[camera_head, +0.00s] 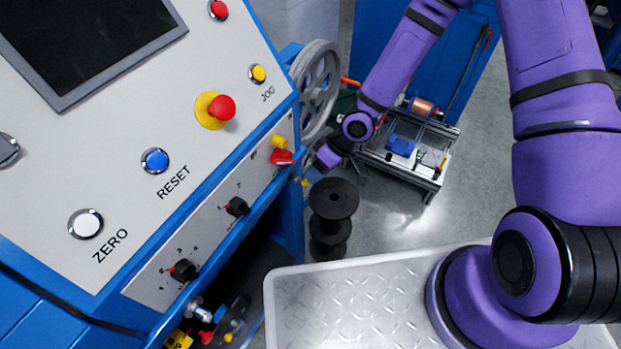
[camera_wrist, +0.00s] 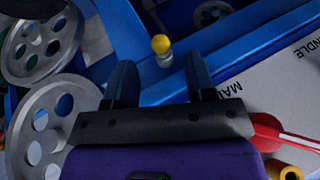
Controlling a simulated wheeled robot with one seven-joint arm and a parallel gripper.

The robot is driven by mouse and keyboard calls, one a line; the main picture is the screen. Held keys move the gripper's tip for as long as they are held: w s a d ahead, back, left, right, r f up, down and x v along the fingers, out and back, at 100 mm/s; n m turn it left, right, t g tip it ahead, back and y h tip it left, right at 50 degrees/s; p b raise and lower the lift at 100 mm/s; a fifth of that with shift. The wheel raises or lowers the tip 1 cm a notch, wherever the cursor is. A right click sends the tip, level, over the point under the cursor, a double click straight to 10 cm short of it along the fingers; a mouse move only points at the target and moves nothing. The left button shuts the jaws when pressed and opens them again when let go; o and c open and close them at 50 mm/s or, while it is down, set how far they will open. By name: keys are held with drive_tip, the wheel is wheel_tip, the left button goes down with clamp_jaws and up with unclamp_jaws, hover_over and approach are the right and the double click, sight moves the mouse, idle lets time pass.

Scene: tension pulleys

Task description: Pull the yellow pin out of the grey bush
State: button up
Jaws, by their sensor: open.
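The yellow pin (camera_wrist: 161,44) shows its round yellow head in the wrist view, upper middle. It sits in the small grey bush (camera_wrist: 165,61) beside a blue frame rail. My gripper (camera_wrist: 160,64) is open, with one dark finger to the left of the bush and one to the right. The pin and bush lie between the fingertips in the picture; I see no contact, and cannot tell the depth gap. In the head view a small yellow spot at the panel's right edge may be the pin, and the fingers are hard to make out there.
A red handle (camera_wrist: 266,131) and a yellow knob (camera_wrist: 290,173) stand to the right of my gripper in the wrist view. Spoked grey wheels (camera_wrist: 50,120) are close on the left. The control panel (camera_head: 130,130) and a black spool (camera_head: 334,199) show in the head view.

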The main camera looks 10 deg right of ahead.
sight(300, 181)
drive_tip(key=shift+x, duration=2.05)
clamp_jaws()
